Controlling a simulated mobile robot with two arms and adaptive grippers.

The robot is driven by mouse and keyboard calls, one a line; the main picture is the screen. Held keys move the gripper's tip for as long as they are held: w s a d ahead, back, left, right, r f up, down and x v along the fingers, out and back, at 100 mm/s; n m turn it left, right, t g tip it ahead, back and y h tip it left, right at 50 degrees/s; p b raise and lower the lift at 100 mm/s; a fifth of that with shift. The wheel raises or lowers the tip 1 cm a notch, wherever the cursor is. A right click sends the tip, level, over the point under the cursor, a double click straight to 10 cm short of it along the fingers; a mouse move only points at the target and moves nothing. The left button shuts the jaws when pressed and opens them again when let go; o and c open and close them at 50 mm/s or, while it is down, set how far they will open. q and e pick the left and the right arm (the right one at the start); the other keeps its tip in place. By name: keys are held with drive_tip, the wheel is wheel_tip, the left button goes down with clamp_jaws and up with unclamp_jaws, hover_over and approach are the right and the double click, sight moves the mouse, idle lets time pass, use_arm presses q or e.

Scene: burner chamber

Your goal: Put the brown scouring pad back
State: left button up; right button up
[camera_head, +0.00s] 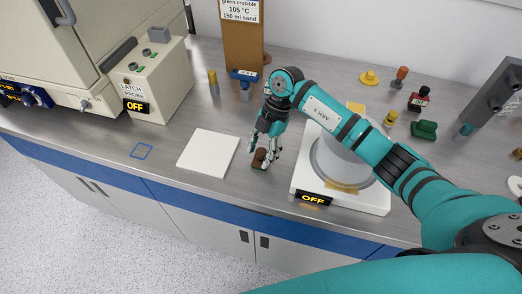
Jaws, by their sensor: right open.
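A small brown block (259,158), which looks like the brown scouring pad, is on the grey bench near its front edge, between a white square plate and a white device. My right gripper (263,148) points down over it, open, with its fingers around or just beside the block. I cannot tell whether the fingers touch it. My left gripper is not in view.
The white square plate (208,153) lies left of the gripper. The white device (352,195) reading OFF stands right, bearing a grey cylinder (342,158). A latch probe box (150,85) stands left. Several small coloured items, including a green one (424,129), lie at the back right.

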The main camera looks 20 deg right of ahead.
drive_tip(key=b+v, duration=0.2)
drive_tip(key=v, duration=1)
drive_tip(key=shift+b, duration=0.35)
drive_tip(key=shift+r, duration=0.1)
idle(0.7)
